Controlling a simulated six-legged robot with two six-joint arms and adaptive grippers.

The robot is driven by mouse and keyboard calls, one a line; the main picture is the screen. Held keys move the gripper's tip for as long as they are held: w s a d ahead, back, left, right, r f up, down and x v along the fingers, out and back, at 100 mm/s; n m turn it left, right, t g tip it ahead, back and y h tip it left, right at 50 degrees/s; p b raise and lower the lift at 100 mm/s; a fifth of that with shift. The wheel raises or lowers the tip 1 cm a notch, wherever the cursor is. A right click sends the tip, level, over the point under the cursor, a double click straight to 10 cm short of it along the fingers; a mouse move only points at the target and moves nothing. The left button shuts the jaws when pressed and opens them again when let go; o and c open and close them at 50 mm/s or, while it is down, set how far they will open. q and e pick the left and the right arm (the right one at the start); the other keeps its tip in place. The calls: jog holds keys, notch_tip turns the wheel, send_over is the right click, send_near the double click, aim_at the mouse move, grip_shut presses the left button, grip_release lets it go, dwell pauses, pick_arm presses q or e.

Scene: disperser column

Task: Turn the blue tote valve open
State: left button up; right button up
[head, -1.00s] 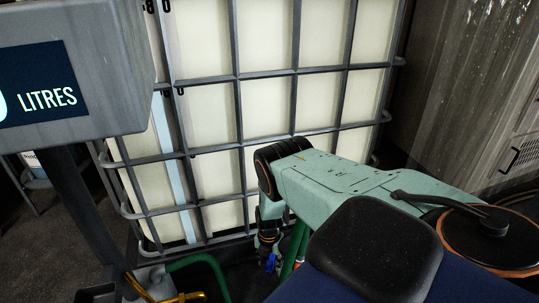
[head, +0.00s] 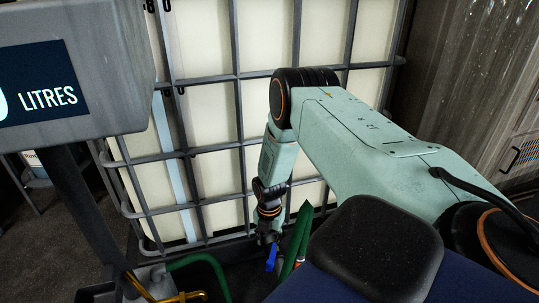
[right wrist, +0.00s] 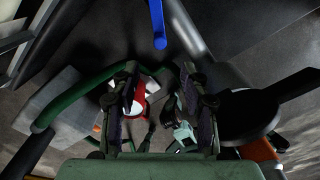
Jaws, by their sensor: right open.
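The blue valve handle (head: 271,257) shows low in the head view, in front of the caged tote (head: 206,120). My right gripper (head: 267,239) hangs down just above it in that view, partly dark and small. In the right wrist view the blue handle (right wrist: 157,24) enters from the top, beyond the fingertips and apart from them. My right gripper (right wrist: 160,76) is open there, with nothing held between its two fingers. The valve body is hard to make out. My left gripper is not in view.
A grey display box (head: 75,70) marked LITRES stands at the left on a dark post. A green hose (head: 205,262) and yellow pipework (head: 160,292) lie near the tote's foot. A grey cabinet (head: 470,80) stands at the right.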

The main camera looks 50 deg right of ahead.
jog(key=shift+r, duration=0.6)
jog(key=shift+c, duration=0.3)
